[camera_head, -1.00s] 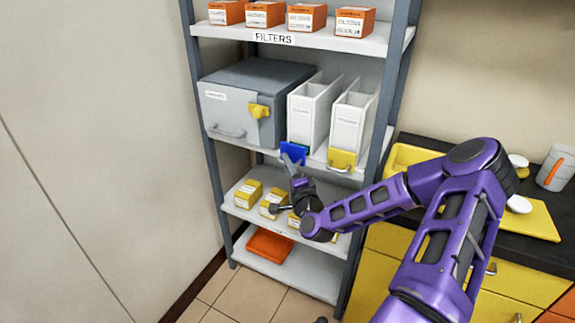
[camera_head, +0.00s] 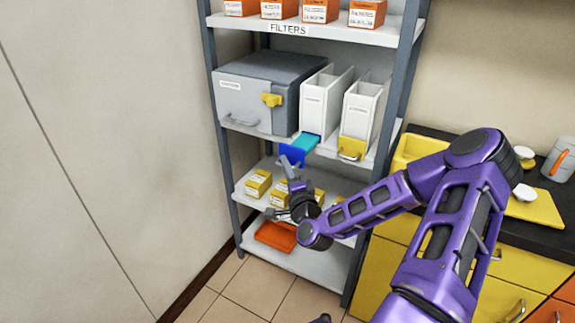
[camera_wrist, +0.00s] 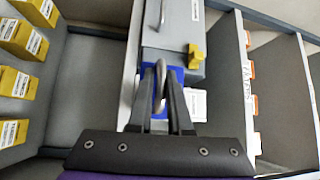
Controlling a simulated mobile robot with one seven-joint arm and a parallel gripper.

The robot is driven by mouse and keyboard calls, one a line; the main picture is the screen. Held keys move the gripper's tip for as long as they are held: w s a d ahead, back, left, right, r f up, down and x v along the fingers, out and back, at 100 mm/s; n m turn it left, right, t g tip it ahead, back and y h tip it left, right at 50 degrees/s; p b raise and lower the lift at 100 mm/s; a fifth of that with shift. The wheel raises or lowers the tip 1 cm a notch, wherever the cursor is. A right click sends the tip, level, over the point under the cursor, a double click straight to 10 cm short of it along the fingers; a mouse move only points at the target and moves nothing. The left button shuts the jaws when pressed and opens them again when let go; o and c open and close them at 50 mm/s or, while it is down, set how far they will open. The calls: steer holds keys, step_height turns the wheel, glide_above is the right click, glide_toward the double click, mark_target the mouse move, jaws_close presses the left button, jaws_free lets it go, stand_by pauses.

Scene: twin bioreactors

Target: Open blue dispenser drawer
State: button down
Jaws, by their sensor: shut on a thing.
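The blue drawer (camera_head: 292,155) sticks out from the bottom of the left white dispenser (camera_head: 322,98) on the middle shelf. Its teal inside (camera_head: 306,140) shows behind the blue front. My gripper (camera_head: 287,168) is at the drawer front, just below and in front of it. In the wrist view my gripper (camera_wrist: 162,75) is shut on a grey loop handle (camera_wrist: 159,88), with the blue front (camera_wrist: 179,74) behind the fingers. The fingers partly hide the drawer there.
The right white dispenser (camera_head: 360,108) has a shut yellow drawer (camera_head: 351,149) close beside. A grey case (camera_head: 262,88) with a yellow latch (camera_head: 272,100) stands left. Yellow boxes (camera_head: 258,183) fill the shelf below; an orange tray (camera_head: 276,236) lies lowest.

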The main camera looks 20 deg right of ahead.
steer(key=c, duration=0.9)
jaws_free()
steer(key=shift+r, duration=0.1)
steer(key=s+p, duration=0.1)
steer(key=s, duration=0.4)
steer(key=s+a+f+p, duration=0.1)
steer(key=s+p, duration=0.1)
steer(key=s, duration=0.4)
steer(key=s+a+f+p, duration=0.1)
steer(key=s+p, duration=0.1)
steer(key=s, duration=0.4)
